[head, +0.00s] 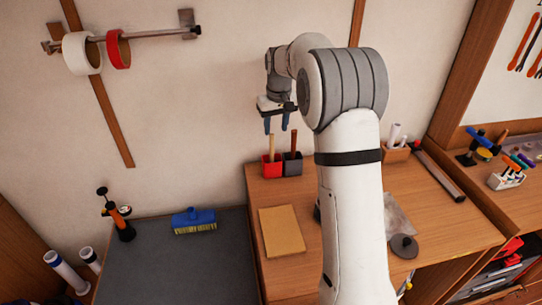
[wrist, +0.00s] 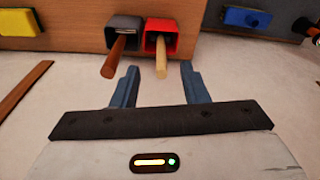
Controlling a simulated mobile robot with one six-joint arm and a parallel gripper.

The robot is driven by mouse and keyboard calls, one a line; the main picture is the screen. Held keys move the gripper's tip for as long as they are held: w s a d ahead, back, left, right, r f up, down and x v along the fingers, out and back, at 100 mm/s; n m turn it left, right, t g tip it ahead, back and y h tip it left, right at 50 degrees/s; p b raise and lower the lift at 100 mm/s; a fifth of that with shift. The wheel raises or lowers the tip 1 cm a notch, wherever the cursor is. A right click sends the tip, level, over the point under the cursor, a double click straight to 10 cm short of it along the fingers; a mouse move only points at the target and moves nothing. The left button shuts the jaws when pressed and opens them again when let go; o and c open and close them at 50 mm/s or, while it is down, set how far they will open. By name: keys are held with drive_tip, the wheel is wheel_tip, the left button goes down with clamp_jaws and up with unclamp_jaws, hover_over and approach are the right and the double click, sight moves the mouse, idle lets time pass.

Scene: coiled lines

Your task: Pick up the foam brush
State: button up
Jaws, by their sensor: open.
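Two handled tools stand in small cups on the wooden bench; their heads are hidden, so I cannot tell which is the foam brush. A pale wooden handle (head: 271,145) rises from the red cup (head: 271,168). A dark brown handle (head: 293,140) rises from the dark grey cup (head: 292,167). My gripper (head: 277,123) is open and empty, above the cups. In the wrist view, the pale handle (wrist: 161,62) points toward the gap between my open fingers (wrist: 159,70), and the brown handle (wrist: 117,55) lies left of it. I see no contact.
A tan pad (head: 282,231) lies in front of the cups. A blue brush with yellow bristles (head: 193,221) lies on the grey surface (head: 170,265) at left. The wall is close behind the cups. Tape rolls (head: 82,53) hang on a rod at upper left.

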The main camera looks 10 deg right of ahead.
drive_tip(key=w+f, duration=0.2)
drive_tip(key=p, duration=0.2)
hover_over(272, 162)
drive_tip(key=f, duration=0.5)
drive_tip(key=w+f, duration=0.1)
drive_tip(key=f, duration=0.1)
drive_tip(key=shift+f, duration=0.25)
drive_tip(key=shift+s, duration=0.1)
drive_tip(key=shift+c, duration=0.5)
clamp_jaws()
